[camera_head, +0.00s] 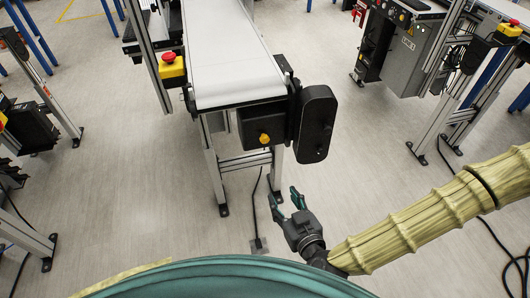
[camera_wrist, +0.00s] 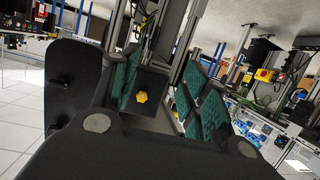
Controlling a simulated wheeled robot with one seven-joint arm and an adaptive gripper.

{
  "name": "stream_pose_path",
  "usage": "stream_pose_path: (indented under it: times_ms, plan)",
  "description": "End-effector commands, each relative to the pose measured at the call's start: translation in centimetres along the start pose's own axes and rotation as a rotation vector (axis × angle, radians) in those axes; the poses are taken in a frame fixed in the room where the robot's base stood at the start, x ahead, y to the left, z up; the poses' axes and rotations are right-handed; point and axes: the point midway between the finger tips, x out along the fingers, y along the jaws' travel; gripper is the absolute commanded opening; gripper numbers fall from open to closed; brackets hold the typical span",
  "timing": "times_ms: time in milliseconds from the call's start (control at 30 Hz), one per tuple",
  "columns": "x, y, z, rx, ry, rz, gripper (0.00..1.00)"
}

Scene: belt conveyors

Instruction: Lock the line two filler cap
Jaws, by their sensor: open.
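A small yellow cap (camera_head: 264,138) sits on the front of a black gearbox (camera_head: 250,126) under the near end of a white-belted conveyor. I see no label that tells which line it belongs to. The yellow cap also shows in the wrist view (camera_wrist: 141,97), looking six-sided, on a dark housing seen between my fingers. My gripper (camera_head: 286,196) is open and empty, with teal finger pads. In the head view it is below and a little right of the cap, apart from it. Whether the cap is locked cannot be told.
A rounded black cover (camera_head: 316,124) hangs just right of the gearbox, above my gripper. A yellow box with a red button (camera_head: 172,66) is at the belt's left. A conveyor leg (camera_head: 214,170) and a cable (camera_head: 256,205) stand left of my gripper.

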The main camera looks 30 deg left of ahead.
Motion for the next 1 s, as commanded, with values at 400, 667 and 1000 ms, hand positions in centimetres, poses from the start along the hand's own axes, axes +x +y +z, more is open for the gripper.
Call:
stream_pose_path:
  times_ms: [400, 667, 1000]
  plan:
    - [2.5, -0.3, -9.3, -0.166, 0.295, 0.126, 0.46]
    - [5.5, 0.0, -10.3, -0.165, 0.296, 0.126, 0.46]
    - [10.5, 0.5, -11.7, -0.164, 0.293, 0.125, 0.46]
